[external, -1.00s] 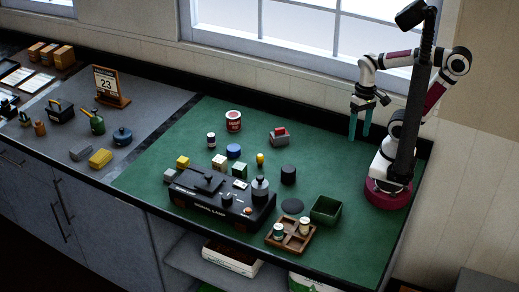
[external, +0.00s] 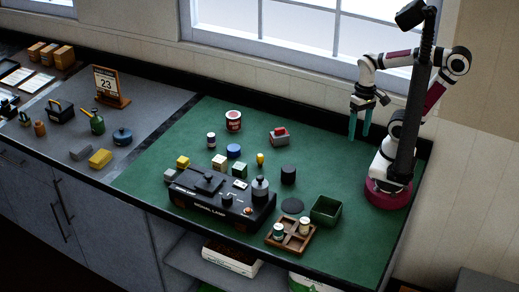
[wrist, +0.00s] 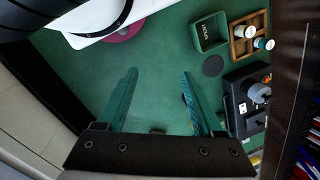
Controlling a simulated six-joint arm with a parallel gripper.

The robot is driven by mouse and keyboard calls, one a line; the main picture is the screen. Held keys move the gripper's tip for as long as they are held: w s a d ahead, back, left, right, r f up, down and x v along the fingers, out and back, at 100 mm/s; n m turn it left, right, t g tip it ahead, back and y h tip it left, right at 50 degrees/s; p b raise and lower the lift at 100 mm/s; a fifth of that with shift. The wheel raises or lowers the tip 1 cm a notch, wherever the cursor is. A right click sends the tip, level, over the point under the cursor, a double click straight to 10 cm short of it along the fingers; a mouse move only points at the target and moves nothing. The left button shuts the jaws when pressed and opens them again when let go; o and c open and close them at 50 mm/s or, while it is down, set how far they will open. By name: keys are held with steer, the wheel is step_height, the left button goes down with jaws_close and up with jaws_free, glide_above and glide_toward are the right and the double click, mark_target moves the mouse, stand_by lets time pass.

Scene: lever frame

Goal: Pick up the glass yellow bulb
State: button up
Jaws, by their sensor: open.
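The small yellow bulb (external: 260,158) stands on the green mat behind the black signal lamp box (external: 222,203) in the external view. A black cylinder is to its right and a blue round piece to its left. My gripper (external: 359,125) is open and empty, its teal fingers pointing down above the back right of the mat. It is well to the right of the bulb and apart from it. In the wrist view the two fingers of my gripper (wrist: 158,95) are spread over bare green mat. I cannot make out the bulb there for certain.
A green open bin (external: 326,210), a wooden tray (external: 290,236) with small bottles and a flat black disc (external: 292,206) lie at front right. The black cylinder (external: 288,175), blue piece (external: 233,151) and red-topped block (external: 279,136) stand near the bulb. Mat under my gripper is clear.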

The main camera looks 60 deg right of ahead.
steer(key=w+r+m, duration=0.2)
steer(key=w+m, duration=0.1)
steer(key=w, duration=0.5)
steer(key=m+h, duration=0.2)
steer(key=m, duration=0.9)
glide_above(260, 155)
step_height(260, 155, down, 8)
step_height(260, 155, down, 14)
steer(key=shift+f, duration=0.45)
jaws_close()
